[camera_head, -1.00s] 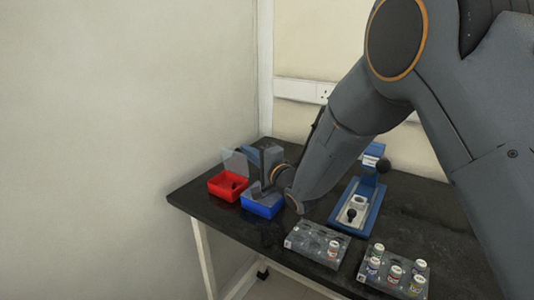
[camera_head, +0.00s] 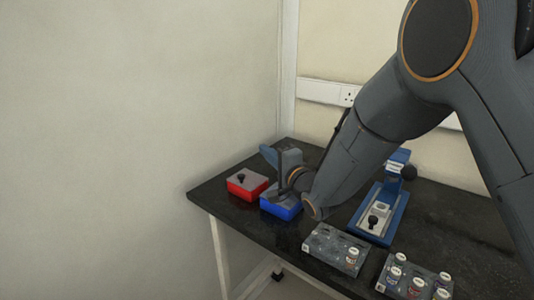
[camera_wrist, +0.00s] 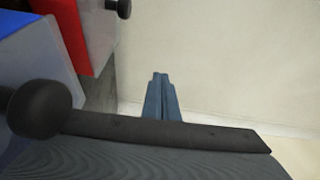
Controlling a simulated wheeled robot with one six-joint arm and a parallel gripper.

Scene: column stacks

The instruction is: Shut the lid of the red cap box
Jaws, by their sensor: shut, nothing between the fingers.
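The red cap box (camera_head: 247,190) stands at the left end of the black table in the head view. Its grey lid with a dark round knob (camera_head: 241,178) lies flat over its top. The red box also shows at the upper left of the wrist view (camera_wrist: 72,30), with its lid and knob (camera_wrist: 119,8) beside the red wall. My gripper (camera_head: 268,152) is above and behind the boxes, over the blue box and apart from the red one. In the wrist view its fingers (camera_wrist: 160,82) are together and empty, pointing at the pale wall.
A blue box (camera_head: 283,210) stands just right of the red one, partly under my arm. A blue press-like device (camera_head: 382,222) stands further right. Two grey racks (camera_head: 335,248) with several small vials are near the front edge. A pale wall is close on the left.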

